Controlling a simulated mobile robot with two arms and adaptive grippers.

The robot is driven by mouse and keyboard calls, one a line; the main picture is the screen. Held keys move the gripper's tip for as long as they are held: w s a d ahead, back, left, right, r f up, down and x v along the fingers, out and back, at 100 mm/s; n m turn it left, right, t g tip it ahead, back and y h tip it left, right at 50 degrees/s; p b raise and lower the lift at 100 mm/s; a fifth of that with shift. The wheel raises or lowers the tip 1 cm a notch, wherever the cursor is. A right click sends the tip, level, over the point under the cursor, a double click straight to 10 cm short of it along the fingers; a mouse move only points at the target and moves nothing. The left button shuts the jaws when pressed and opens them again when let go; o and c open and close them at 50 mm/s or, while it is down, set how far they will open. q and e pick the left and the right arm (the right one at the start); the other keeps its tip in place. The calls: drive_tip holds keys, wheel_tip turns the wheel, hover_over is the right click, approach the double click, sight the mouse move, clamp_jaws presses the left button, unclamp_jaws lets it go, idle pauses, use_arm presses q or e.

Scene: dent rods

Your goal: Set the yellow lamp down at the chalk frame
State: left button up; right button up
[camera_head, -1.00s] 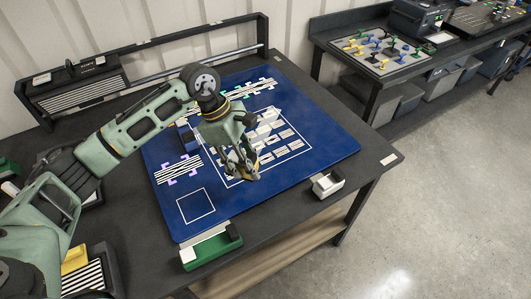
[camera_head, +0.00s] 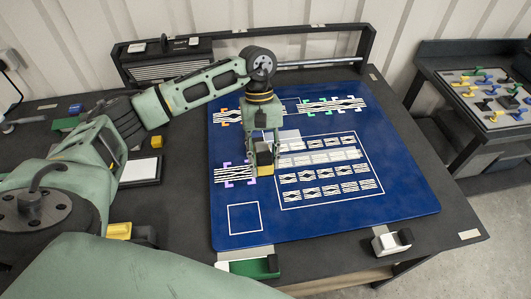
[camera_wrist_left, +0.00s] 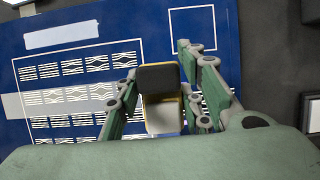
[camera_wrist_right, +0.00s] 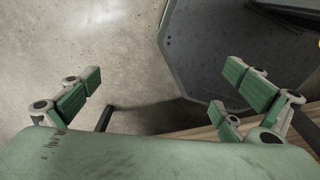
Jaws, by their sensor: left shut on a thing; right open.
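The yellow lamp (camera_head: 264,171) is a small block with a yellow body and a dark top. My left gripper (camera_head: 263,164) is shut on it over the left part of the blue mat, by the purple-cornered striped card. The lamp also shows between the fingers in the left wrist view (camera_wrist_left: 161,100). Its underside is hidden, and I cannot tell how high it is. The chalk frame (camera_head: 244,218), an empty white square outline, lies nearer the mat's front left corner. It also shows in the left wrist view (camera_wrist_left: 192,28). My right gripper (camera_wrist_right: 163,80) is open and empty above the floor.
The blue mat (camera_head: 400,195) carries a large white outline with rows of striped cards (camera_head: 330,190). A green and white tray (camera_head: 250,267) and a small white box (camera_head: 392,242) stand at the front edge. A rail rack (camera_head: 330,62) runs along the back.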

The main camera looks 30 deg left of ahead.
use_arm(q)
wheel_tip(320, 180, down, 3)
drive_tip(key=shift+w+b, duration=0.15)
drive_tip(key=shift+b, duration=0.3)
drive_tip(key=shift+f, duration=0.8)
wheel_tip(320, 180, down, 2)
drive_tip(key=shift+f+b, duration=0.15)
drive_tip(key=shift+b, duration=0.5)
drive_tip(key=shift+f, duration=0.7)
use_arm(e)
drive_tip(key=f, duration=0.1)
drive_tip(key=w+f, duration=0.1)
drive_tip(key=shift+w+a+f, duration=0.2)
drive_tip(key=shift+a+f, duration=0.15)
drive_tip(key=shift+f, duration=0.05)
use_arm(q)
drive_tip(key=shift+f+b, duration=0.2)
drive_tip(key=shift+b, duration=0.3)
use_arm(e)
drive_tip(key=shift+d+f, duration=0.25)
drive_tip(key=shift+f, duration=0.05)
use_arm(q)
drive_tip(key=shift+f+b, duration=0.25)
drive_tip(key=shift+b, duration=0.15)
use_arm(e)
drive_tip(key=shift+f, duration=0.4)
use_arm(q)
drive_tip(key=o, duration=1.4)
